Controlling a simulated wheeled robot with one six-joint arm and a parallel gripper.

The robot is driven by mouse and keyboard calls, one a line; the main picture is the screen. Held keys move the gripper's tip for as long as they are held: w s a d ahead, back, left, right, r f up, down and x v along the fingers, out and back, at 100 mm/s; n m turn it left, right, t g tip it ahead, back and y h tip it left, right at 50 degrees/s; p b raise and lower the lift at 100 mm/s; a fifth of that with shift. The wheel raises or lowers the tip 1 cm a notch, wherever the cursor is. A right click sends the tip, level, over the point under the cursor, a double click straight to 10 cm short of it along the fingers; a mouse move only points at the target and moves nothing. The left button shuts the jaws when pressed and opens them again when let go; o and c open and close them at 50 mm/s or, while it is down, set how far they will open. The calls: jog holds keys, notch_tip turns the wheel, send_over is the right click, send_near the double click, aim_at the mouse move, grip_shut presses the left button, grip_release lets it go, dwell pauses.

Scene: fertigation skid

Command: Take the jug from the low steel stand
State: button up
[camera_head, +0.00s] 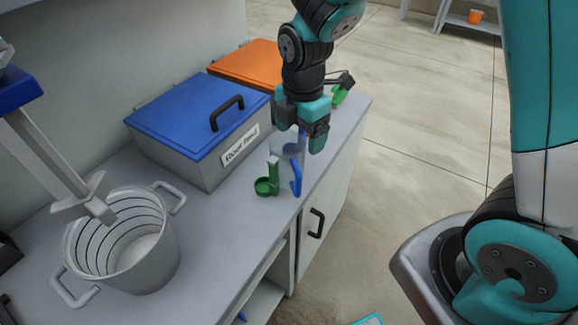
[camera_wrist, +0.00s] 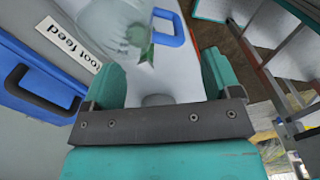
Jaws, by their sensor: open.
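A clear jug with a blue handle (camera_head: 296,177) stands on the grey bench, partly hidden behind my gripper (camera_head: 301,132). In the wrist view the jug's clear body (camera_wrist: 112,22) and blue handle (camera_wrist: 171,30) lie beyond the fingers. My gripper (camera_wrist: 161,82) is open, pointing down over the jug area, with nothing seen between its fingers. At the far top right of the head view, a low metal stand (camera_head: 468,24) holds a small orange container (camera_head: 476,16). It is too small to tell whether that is a jug.
A green scoop (camera_head: 268,184) is beside the clear jug. A blue-lidded box (camera_head: 195,115) labelled as root feed and an orange-lidded box (camera_head: 248,64) stand behind it. A grey ringed bucket (camera_head: 140,262) is at left. The floor (camera_head: 425,120) towards the stand looks clear.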

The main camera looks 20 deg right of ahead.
aim_at(291, 169)
notch_tip(291, 169, down, 10)
jog(key=p, duration=0.1)
jog(key=shift+r, duration=0.25)
jog(key=shift+w, duration=0.1)
grip_shut()
